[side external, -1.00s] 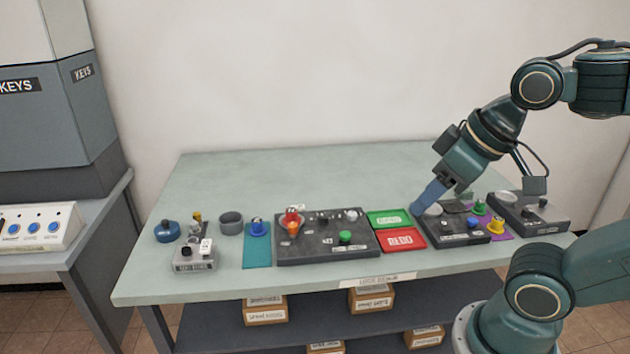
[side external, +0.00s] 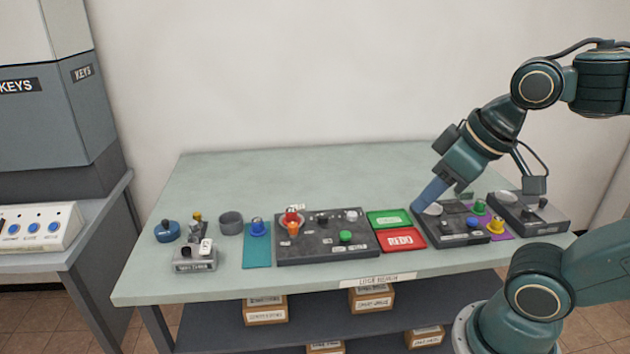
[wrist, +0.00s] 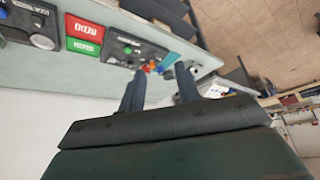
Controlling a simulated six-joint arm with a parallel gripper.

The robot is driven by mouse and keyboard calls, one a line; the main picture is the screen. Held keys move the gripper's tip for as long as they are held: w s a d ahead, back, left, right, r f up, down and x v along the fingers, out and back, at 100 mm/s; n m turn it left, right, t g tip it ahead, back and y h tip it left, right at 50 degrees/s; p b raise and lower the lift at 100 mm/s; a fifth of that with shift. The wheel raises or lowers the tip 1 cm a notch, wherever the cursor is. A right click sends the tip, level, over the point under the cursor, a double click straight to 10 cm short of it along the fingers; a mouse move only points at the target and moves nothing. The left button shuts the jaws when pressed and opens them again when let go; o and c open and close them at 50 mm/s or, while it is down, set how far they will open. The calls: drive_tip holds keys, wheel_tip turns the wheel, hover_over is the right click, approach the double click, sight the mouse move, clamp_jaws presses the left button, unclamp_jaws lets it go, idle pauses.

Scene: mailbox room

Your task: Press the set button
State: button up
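I cannot read a label that singles out the set button. My gripper (side external: 420,207) is at the left edge of a dark panel (side external: 452,238), beside its pale round button (side external: 433,209); whether it touches the button cannot be told. This panel also has a blue button (side external: 473,223). In the wrist view my gripper's two fingers (wrist: 160,90) are apart with nothing held between them. The panel (wrist: 22,20) and its pale button (wrist: 42,42) show there at the upper left.
Red (side external: 400,240) and green (side external: 390,219) plates lie left of the panel. A larger panel (side external: 300,252) with a green button (side external: 345,237) is farther left. Another dark panel (side external: 540,225) is at the right. The table's back (side external: 300,170) is clear.

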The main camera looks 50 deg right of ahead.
clamp_jaws()
idle(1.4)
